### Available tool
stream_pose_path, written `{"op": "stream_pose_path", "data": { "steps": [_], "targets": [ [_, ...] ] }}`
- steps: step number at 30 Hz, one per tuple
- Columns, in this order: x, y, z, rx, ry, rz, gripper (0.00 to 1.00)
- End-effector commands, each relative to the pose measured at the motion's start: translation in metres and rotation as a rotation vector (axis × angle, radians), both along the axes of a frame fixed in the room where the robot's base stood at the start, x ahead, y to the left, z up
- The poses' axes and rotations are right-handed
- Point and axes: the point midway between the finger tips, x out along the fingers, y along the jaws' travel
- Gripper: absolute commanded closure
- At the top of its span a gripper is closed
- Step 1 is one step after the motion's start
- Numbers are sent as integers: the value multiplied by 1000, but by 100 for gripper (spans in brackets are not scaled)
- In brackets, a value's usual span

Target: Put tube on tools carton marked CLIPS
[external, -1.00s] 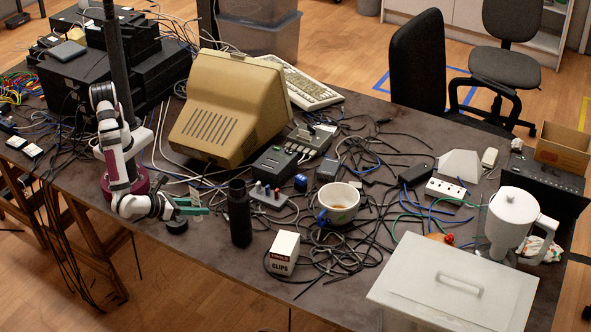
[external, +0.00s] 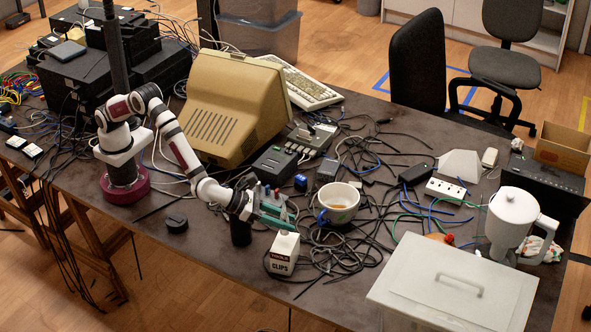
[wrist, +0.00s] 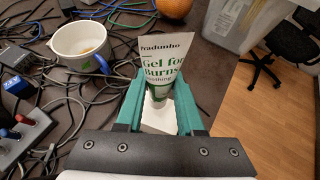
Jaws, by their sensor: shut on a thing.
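The tube (wrist: 164,70) is pale with green print reading "Gel for Burns". In the wrist view it sits between the teal fingers of my gripper (wrist: 158,105), which is shut on it. Its wide flat end points away from the gripper. In the external view my gripper (external: 284,216) is just above the carton, and its fingers make the tube hard to pick out. The white tools carton (external: 281,263) marked CLIPS stands upright on the table. A white part of it (wrist: 158,118) shows below the tube in the wrist view. Contact between tube and carton cannot be told.
A black cylinder (external: 240,233) stands left of the carton, partly behind my wrist. A white mug (external: 339,203) is close behind on the right. Loose cables surround them. A large pale lidded box (external: 420,285) is at the front right. A small black round object (external: 176,223) lies left.

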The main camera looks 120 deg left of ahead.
Motion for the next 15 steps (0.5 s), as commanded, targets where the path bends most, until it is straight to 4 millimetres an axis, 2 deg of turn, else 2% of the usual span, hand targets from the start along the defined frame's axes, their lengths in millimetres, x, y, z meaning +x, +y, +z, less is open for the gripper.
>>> {"op": "stream_pose_path", "data": {
  "steps": [3, 5, 15],
  "targets": [
    [0, 0, -26, 1, 5, -1, 100],
    [0, 0, -34, 0, 3, -1, 100],
    [0, 0, -38, 0, 2, 0, 100]
  ]
}}
